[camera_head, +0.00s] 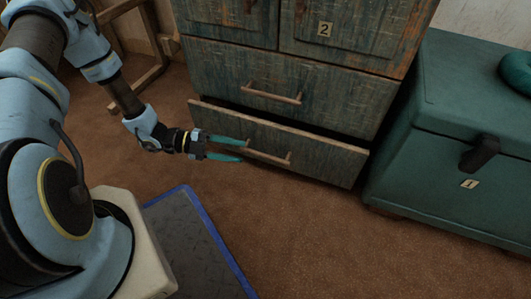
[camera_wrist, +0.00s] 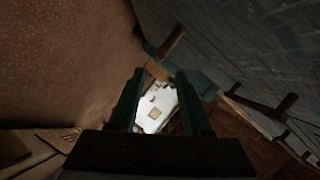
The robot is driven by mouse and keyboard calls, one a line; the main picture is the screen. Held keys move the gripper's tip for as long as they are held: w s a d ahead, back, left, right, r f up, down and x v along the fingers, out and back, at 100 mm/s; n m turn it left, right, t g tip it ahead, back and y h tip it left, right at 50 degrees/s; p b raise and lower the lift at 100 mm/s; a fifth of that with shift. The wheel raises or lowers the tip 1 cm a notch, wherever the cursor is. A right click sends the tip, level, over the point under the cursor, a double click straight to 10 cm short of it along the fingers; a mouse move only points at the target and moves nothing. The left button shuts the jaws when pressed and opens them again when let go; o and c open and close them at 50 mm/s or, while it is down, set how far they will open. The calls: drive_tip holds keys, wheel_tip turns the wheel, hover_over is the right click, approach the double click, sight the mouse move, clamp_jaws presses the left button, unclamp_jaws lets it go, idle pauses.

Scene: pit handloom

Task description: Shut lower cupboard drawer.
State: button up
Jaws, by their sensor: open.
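The lower cupboard drawer (camera_head: 310,158) has a worn grey-green wooden front. It stands out from the cupboard, with a dark gap along its top edge. Its bar handle (camera_head: 268,157) runs across the middle of the front, partly behind my fingers. My gripper (camera_head: 243,151) is open, with its two teal fingers at the left end of this handle. I cannot tell whether they touch the handle or the drawer front. In the wrist view my gripper (camera_wrist: 161,73) shows nothing held between its fingers; a worn blue-grey wooden surface (camera_wrist: 240,45) slants along the right.
The upper drawer (camera_head: 330,95) looks shut. Above it are cupboard doors, one labelled 2 (camera_head: 325,29). A green chest (camera_head: 440,160) labelled 1 stands close on the right. A blue-edged dark mat (camera_head: 195,240) lies in front. Brown floor (camera_head: 330,240) is clear before the drawer.

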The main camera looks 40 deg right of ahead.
sight(257, 155)
drive_tip(key=b+x, duration=0.3)
drive_tip(key=x, duration=0.6)
drive_tip(key=shift+s+d+f, duration=0.1)
clamp_jaws()
idle(1.2)
